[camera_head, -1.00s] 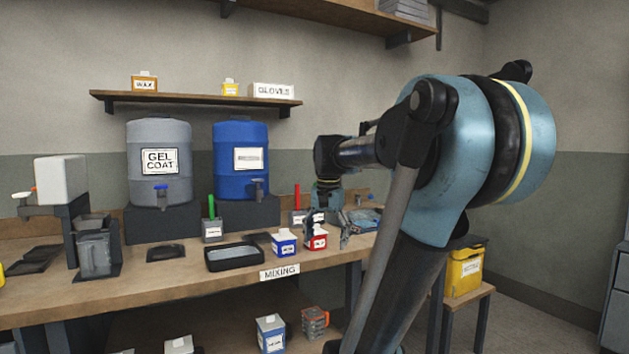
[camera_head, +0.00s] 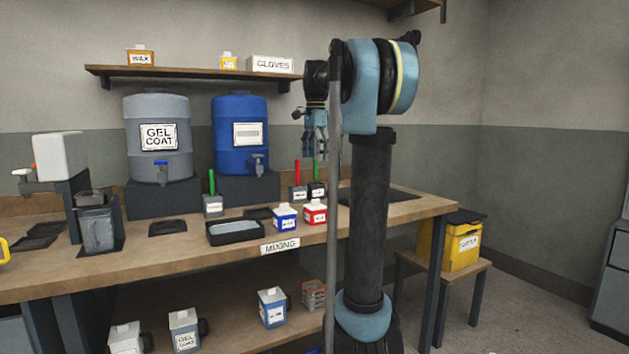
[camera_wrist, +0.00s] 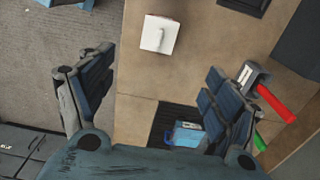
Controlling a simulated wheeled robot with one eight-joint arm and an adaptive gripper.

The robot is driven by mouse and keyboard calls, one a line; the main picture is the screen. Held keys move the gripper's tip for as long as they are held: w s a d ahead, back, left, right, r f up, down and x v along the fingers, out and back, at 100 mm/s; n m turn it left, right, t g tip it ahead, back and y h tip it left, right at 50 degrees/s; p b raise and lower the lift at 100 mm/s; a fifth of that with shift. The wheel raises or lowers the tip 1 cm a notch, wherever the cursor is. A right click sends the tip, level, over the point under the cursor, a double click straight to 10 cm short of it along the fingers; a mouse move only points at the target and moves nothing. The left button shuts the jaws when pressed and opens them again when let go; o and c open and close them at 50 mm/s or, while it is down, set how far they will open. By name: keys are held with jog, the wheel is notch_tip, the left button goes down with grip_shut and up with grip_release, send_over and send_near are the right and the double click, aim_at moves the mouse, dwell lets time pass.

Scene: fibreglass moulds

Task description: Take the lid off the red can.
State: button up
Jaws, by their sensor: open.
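The red can (camera_head: 315,214) stands on the workbench, right of a blue can (camera_head: 285,218). Its white lid (camera_head: 316,203) is on top. In the wrist view I see a white square lid with a raised grip (camera_wrist: 160,34), apparently the red can's, from above. My gripper (camera_head: 315,154) hangs fingers down, well above the bench and the red can, touching nothing. In the wrist view my gripper (camera_wrist: 160,80) has its fingers wide apart with nothing between them; the lid lies up-picture of the gap.
Red-handled (camera_head: 297,174) and green-handled (camera_head: 317,172) tools stand in small pots behind the red can. A dark tray (camera_head: 236,239) lies left of the blue can. A blue item (camera_wrist: 186,134) sits on a dark mat (camera_wrist: 163,122). A wall shelf (camera_head: 190,77) is behind.

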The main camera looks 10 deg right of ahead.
aim_at(315, 200)
notch_tip(315, 200, down, 17)
jog(key=shift+s+r, duration=0.1)
jog(key=shift+r, duration=0.1)
dwell(0.4)
jog(key=c, duration=1.1)
jog(key=shift+r, duration=2.5)
